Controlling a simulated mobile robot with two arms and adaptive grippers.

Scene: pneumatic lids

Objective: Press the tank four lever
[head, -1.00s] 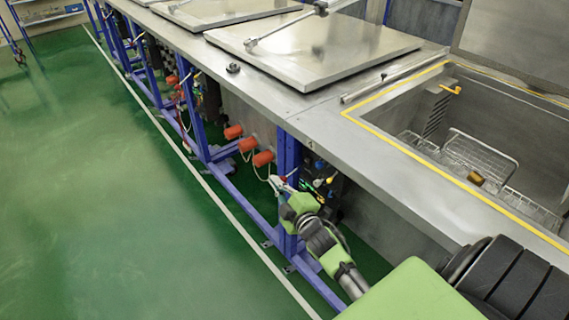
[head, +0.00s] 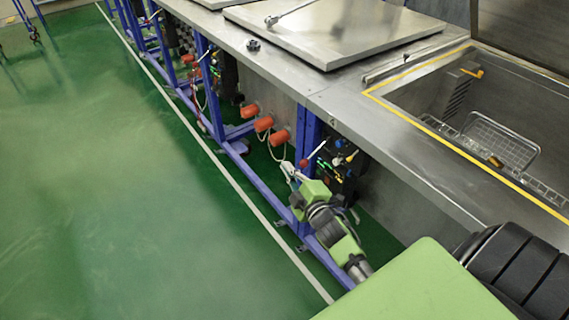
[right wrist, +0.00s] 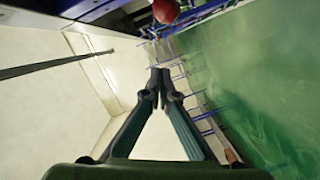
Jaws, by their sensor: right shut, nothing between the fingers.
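The tank four lever shows as a red ball knob (head: 304,163) on a thin rod, in front of the dark valve panel (head: 338,170) under the counter edge. A small mark like a 4 is on the counter above it. My right gripper (head: 287,168) is shut and empty, just left of the knob and seemingly apart from it. In the right wrist view the closed fingertips (right wrist: 159,75) point forward, and the red knob (right wrist: 165,11) is at the top edge, beyond the tips. My left gripper is not in view.
A blue frame post (head: 306,138) stands close behind the gripper. Orange cylindrical fittings (head: 264,124) stick out to the left. The open tank with wire basket (head: 505,140) is at right; a closed lid (head: 335,30) lies farther along. The green floor (head: 110,200) at left is clear.

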